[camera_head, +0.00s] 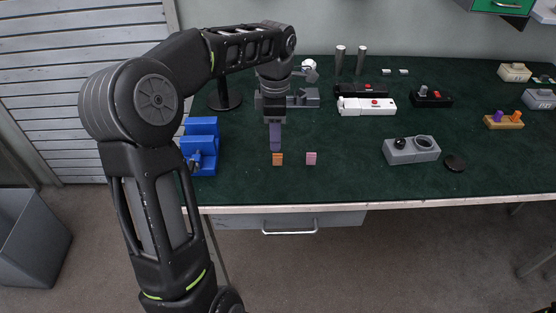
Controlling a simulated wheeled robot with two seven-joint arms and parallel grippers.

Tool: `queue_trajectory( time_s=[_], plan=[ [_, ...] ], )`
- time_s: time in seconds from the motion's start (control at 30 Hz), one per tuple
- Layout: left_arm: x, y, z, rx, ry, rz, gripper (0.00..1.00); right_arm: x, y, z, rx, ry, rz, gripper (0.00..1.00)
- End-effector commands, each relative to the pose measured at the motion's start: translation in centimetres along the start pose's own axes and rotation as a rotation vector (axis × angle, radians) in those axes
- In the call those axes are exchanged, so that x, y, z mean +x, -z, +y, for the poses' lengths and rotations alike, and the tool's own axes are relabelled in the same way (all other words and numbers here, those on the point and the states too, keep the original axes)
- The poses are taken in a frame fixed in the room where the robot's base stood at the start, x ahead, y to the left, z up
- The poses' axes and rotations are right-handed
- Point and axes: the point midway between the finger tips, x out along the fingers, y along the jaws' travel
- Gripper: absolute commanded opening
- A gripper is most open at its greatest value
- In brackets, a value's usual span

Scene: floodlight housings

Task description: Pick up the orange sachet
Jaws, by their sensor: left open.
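The orange sachet (277,159) is a small orange block-like piece near the front edge of the green table. A pink sachet-like piece (311,158) lies a little to its right. My left arm comes in from the left and reaches over the table. My left gripper (275,146) points down just behind and above the orange sachet, with purple-grey fingers. It is open, and nothing shows between the fingers. I cannot tell whether the fingertips touch the sachet. My right gripper is not in view.
A blue holder (201,146) stands to the left. White and black housings (367,107) sit behind. The green table (350,180) is clear around the pink piece.

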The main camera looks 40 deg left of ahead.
Motion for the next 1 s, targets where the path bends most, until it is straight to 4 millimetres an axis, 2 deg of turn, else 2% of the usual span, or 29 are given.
queue_trajectory(
  time_s=[0.3, 0.67, 1.0],
  plan=[
    [2.6, 0.0, -0.1, -0.001, 0.002, 0.001, 0.41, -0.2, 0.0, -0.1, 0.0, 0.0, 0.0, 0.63],
    [3.1, -0.1, -0.1, 0.0, 0.002, 0.0, 0.41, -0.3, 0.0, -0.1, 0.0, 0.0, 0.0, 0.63],
    [7.4, -0.5, -0.3, 0.0, 0.003, 0.001, 0.41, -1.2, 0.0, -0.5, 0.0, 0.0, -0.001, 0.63]
  ],
)
